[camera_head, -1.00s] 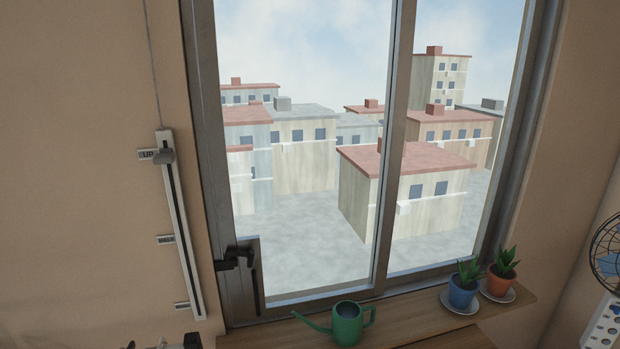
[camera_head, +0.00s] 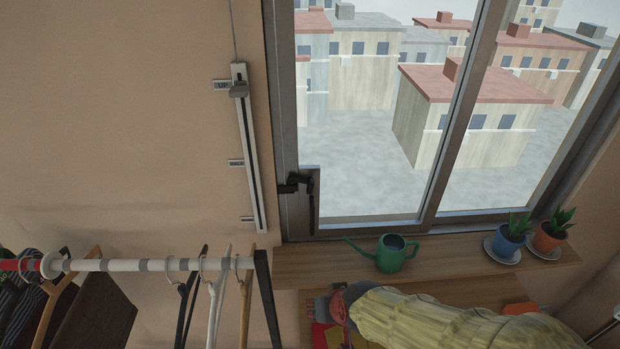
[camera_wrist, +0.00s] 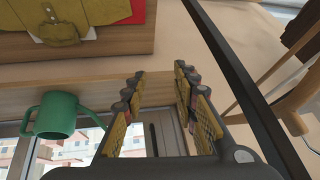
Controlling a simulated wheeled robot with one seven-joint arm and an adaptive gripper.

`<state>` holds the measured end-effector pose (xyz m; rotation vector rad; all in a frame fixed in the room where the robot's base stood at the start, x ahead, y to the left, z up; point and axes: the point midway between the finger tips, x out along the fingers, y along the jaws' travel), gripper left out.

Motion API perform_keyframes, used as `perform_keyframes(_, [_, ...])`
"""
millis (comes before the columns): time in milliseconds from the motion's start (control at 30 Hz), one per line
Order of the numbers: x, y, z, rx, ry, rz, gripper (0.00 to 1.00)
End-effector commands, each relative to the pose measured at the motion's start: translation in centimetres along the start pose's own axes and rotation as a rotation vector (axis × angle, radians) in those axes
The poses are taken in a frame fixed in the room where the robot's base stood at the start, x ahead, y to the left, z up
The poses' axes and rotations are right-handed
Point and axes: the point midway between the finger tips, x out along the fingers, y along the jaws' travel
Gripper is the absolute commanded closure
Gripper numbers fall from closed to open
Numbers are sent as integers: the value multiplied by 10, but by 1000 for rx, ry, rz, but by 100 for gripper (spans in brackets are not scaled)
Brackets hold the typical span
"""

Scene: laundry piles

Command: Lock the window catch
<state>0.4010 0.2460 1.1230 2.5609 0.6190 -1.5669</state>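The dark window catch (camera_head: 297,184) is at the lower left corner of the grey sliding window frame (camera_head: 284,120). A dark arm sticks out to its left above a dark vertical slot. In the wrist view, which looks upside down, a grey frame part with a dark slot (camera_wrist: 153,137) shows between my fingers, and the catch itself is not clear. My gripper (camera_wrist: 157,82) is open with nothing between the fingertips. Its yellow-padded fingers are apart from the frame. In the head view a pale quilted sleeve at the lower right seems to be my arm; its fingers are hard to make out.
A green watering can (camera_head: 392,253) stands on the wooden sill (camera_head: 450,256), with potted plants (camera_head: 513,233) to its right. A clothes rail (camera_head: 150,265) with hangers and a black post (camera_head: 267,300) stands lower left. A folded olive garment (camera_wrist: 85,20) lies below the sill.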

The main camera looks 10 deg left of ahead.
Motion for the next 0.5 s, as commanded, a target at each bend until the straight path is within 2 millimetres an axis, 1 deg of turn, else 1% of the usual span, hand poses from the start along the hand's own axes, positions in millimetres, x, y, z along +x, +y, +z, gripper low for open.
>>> perform_keyframes(33, [13, -12, -12, 0, 46, -9, 71])
perform_keyframes(100, [29, -23, -32, 11, 136, -16, 71])
perform_keyframes(167, [40, -29, -50, 24, 217, -17, 71])
perform_keyframes(200, [44, -31, -62, 34, 274, -16, 71])
perform_keyframes(267, [49, -33, -81, 51, 364, -12, 71])
perform_keyframes(367, [47, -28, -114, 85, 525, 4, 71])
perform_keyframes(400, [43, -23, -128, 101, 593, 14, 71])
perform_keyframes(467, [32, -17, -150, 122, 695, 26, 71])
perform_keyframes(500, [21, -13, -164, 134, 762, 33, 71])
